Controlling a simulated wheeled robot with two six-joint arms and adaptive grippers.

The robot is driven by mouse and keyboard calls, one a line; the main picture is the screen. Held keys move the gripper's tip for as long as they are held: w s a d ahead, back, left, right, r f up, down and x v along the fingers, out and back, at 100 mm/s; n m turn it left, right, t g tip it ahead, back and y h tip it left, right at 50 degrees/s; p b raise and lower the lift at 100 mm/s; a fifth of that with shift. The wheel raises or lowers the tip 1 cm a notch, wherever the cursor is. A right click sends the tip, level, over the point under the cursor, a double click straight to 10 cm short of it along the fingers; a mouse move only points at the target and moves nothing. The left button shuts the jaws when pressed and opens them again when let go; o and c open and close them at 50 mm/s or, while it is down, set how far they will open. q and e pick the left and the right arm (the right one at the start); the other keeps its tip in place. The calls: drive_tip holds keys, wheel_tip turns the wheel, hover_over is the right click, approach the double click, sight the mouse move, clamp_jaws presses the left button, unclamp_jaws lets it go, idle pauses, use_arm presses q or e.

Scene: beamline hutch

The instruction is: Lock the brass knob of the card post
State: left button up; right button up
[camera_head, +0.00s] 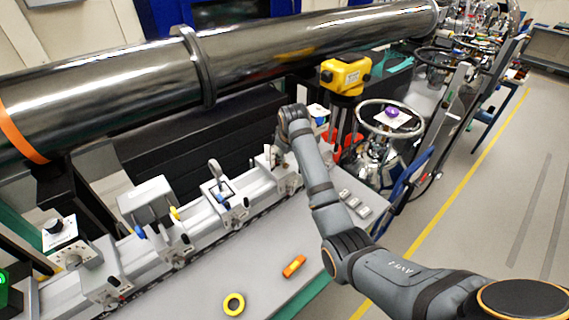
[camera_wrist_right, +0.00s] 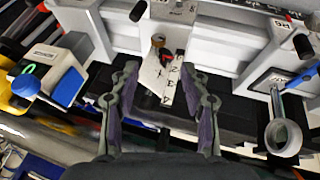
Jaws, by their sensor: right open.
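In the right wrist view, my right gripper (camera_wrist_right: 160,68) is open, its two fingers spread on either side of a pale upright plate with dark markings, which looks like the card post (camera_wrist_right: 166,80). A small brass knob (camera_wrist_right: 158,41) shows near the top of this plate, just beyond the fingertips. No contact between fingers and knob is visible, and I cannot tell whether the knob is locked. In the head view, my right arm reaches to the far end of the rail, and its wrist hides much of the post and knob. My left gripper is not in view.
A ring-shaped holder (camera_wrist_right: 283,137) stands right of the gripper in the wrist view; a blue-and-white box (camera_wrist_right: 60,75) stands left. In the head view, the steel pipe (camera_head: 110,85) runs behind the rail. A yellow tape roll (camera_head: 233,303) and orange tool (camera_head: 294,266) lie on the table.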

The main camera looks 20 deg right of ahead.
sight(286, 165)
drive_tip(key=p+x, duration=0.1)
drive_tip(key=x, duration=0.8)
drive_tip(key=shift+p, duration=0.35)
drive_tip(key=shift+w+d+f, duration=0.2)
drive_tip(key=shift+w+f, duration=0.1)
drive_tip(key=shift+f, duration=0.25)
drive_tip(key=shift+d, duration=0.1)
drive_tip(key=c, duration=0.4)
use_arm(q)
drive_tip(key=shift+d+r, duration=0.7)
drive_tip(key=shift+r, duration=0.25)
use_arm(e)
clamp_jaws()
